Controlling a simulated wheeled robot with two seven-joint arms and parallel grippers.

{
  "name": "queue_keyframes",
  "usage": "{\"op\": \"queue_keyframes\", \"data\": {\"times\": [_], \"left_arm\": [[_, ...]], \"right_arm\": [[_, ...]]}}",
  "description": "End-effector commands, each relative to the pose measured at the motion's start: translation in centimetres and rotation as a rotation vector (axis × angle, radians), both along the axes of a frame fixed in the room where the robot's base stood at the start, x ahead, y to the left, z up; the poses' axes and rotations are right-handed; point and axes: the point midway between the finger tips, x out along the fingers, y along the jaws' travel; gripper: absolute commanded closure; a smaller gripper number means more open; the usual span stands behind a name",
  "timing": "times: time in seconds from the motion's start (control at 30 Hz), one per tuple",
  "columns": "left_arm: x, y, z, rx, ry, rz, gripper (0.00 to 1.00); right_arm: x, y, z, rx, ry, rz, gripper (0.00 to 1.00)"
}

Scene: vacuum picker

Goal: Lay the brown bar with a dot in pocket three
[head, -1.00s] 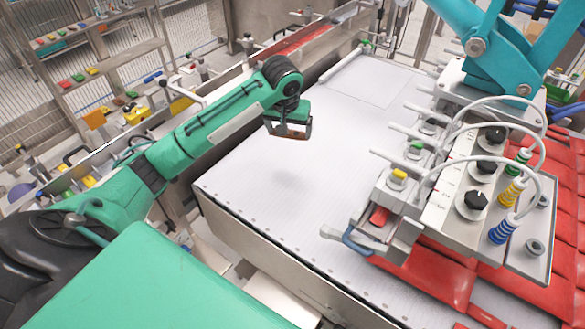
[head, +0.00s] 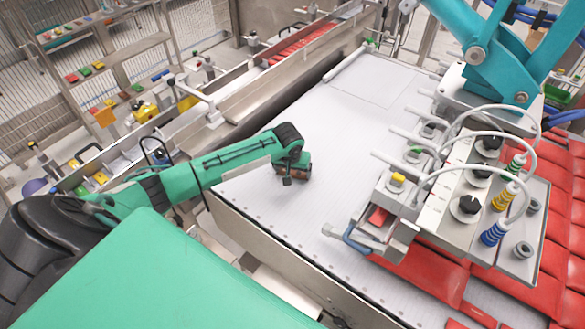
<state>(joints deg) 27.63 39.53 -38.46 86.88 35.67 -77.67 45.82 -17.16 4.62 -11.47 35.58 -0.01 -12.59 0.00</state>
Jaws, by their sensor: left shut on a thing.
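My left gripper (head: 291,174) is low over the near left part of the white perforated table (head: 300,215). It is shut on a small brown thing (head: 306,168), mostly hidden by the fingers. I take it for the brown bar, but no dot can be made out. I cannot tell whether it touches the table. No numbered pocket can be made out. My right gripper is not in view.
The teal vacuum picker (head: 490,60) and its head with knobs, hoses and coloured fittings (head: 465,190) stand over the table's right side. Red packs (head: 430,268) lie under and beside it. A rail conveyor (head: 240,95) runs along the left. The table's middle is clear.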

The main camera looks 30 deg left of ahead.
Motion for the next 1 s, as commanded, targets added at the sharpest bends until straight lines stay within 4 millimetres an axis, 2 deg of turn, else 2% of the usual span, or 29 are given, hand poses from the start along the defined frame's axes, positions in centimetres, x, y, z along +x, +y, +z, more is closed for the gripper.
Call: {"op": "queue_keyframes", "data": {"times": [0.3,0.33,0.4,0.73,0.87,1.0], "left_arm": [[0.0,0.0,-0.2,-0.001,0.0,0.0,0.36],[0.0,0.0,-0.3,-0.001,0.0,0.0,0.12],[0.0,0.0,-0.2,-0.001,0.0,0.0,0.0],[0.0,0.0,0.4,-0.001,-0.003,-0.002,0.0],[-0.5,-0.2,2.1,0.0,-0.004,-0.002,0.0],[-1.2,-0.5,5.0,-0.001,-0.005,-0.003,0.0]], "right_arm": [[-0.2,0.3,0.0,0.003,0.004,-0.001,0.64],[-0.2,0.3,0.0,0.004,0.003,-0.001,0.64],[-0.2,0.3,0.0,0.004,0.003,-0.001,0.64],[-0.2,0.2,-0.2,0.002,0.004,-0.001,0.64],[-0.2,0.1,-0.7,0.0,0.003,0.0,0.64],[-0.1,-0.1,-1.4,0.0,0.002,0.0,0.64]]}}
